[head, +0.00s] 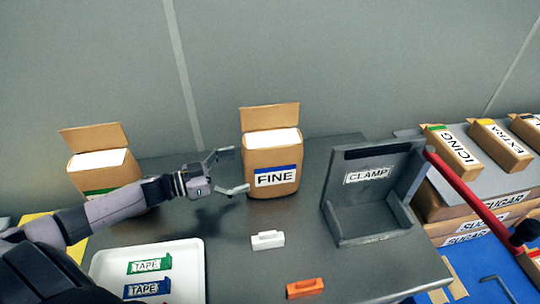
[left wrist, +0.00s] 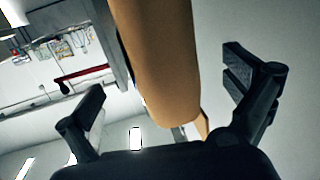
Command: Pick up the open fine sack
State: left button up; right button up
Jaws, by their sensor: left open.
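The open fine sack (head: 272,160) stands upright on the dark table, brown with a blue-striped FINE label, its top flap raised and white inside. My left gripper (head: 238,172) is open just left of the sack, its fingers pointing toward it. In the left wrist view the brown sack (left wrist: 158,65) shows between the two spread fingers of the left gripper (left wrist: 170,95). I cannot tell whether a finger touches it. My right gripper is not in view.
Another open sack (head: 100,168) with a green stripe stands at the left, behind my left arm. A white tray (head: 196,262) holds tape pieces. A white block (head: 267,240), an orange block (head: 305,288) and the grey clamp stand (head: 375,222) are nearby.

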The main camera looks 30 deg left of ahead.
aim_at(264, 162)
pick_arm(q)
jog(key=shift+x, duration=1.05)
jog(key=shift+w+d+r+p, duration=0.1)
jog(key=shift+w+d+p, duration=0.05)
jog(key=shift+d+p, duration=0.15)
jog(key=p+x, duration=0.1)
jog(key=x, duration=0.2)
jog(key=shift+w+d, duration=0.15)
jog(key=shift+w, duration=0.15)
jog(key=shift+w+d+f, duration=0.3)
jog(key=shift+w+d, duration=0.05)
jog(key=shift+w, duration=0.05)
jog(key=shift+c, duration=0.5)
jog(key=c, duration=1.8)
jog(key=shift+w+r, duration=0.1)
jog(key=shift+r, duration=0.1)
jog(key=shift+c, duration=0.9)
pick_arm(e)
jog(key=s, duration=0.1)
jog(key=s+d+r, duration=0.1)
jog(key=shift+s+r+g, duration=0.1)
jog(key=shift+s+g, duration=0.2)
